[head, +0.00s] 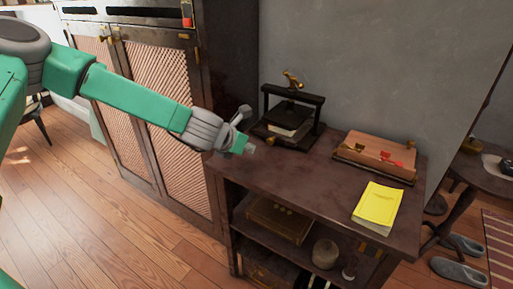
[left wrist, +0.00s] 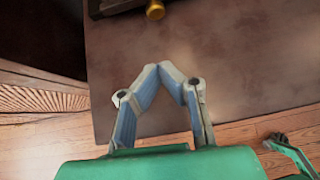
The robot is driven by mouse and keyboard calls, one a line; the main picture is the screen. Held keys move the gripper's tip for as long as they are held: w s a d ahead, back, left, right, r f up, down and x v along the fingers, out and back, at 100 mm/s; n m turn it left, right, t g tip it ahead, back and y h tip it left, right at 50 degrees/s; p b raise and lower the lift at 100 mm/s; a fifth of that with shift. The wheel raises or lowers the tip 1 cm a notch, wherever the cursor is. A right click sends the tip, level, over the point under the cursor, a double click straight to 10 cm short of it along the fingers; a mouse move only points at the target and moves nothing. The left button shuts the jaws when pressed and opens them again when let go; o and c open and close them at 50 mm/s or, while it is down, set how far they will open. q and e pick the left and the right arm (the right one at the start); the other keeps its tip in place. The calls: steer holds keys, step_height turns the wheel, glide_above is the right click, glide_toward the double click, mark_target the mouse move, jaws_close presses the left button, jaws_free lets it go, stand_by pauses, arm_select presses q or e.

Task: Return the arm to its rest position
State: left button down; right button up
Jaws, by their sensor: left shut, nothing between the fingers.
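My left arm comes in from the left in the head view, green with grey joints. Its gripper (head: 247,146) is over the left end of a dark wooden shelf unit (head: 300,180). In the left wrist view the fingers of the left gripper (left wrist: 172,68) meet at their tips, with nothing between them. Behind them lies the brown top (left wrist: 235,50) of the unit and its edge. I cannot tell how high the fingers are above it.
On the unit stand a black press (head: 290,115) with a brass knob, a brown case (head: 376,155) and a yellow booklet (head: 377,206). A cabinet with lattice doors (head: 160,75) stands behind my arm. Wooden floor (head: 110,235) is open at the lower left. Slippers (head: 459,271) lie at right.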

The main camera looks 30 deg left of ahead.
arm_select(q)
steer(key=v, duration=0.3)
steer(key=shift+a, duration=0.15)
steer(key=shift+s+r, duration=0.15)
steer(key=shift+s, duration=0.1)
steer(key=shift+s+p, duration=0.1)
steer(key=shift+p, duration=0.2)
